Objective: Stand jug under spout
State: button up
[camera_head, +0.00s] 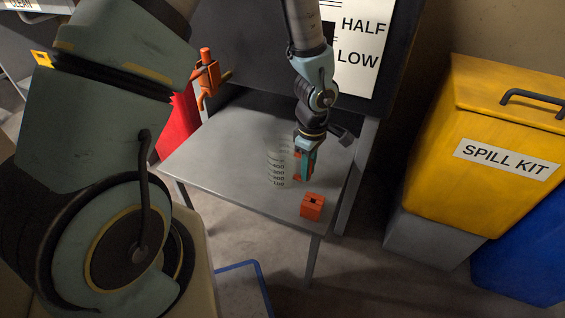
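A clear measuring jug (278,168) with dark graduation marks stands upright on the grey metal table (215,150). An orange tap (206,76) with its spout is fixed at the table's back left, above and left of the jug. My gripper (304,178) points down at the jug's right side, very close to it. Orange shows between or on its fingers; I cannot tell whether this is the jug's handle or part of the gripper. Whether the fingers are closed on anything is not clear.
An orange block (312,207) with a dark hole sits near the table's front right corner. A yellow spill kit bin (490,150) stands to the right, with a blue container (525,255) beside it. A red object (178,125) is left of the table. The table's left half is clear.

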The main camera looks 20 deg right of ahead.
grip_shut()
dwell(0.8)
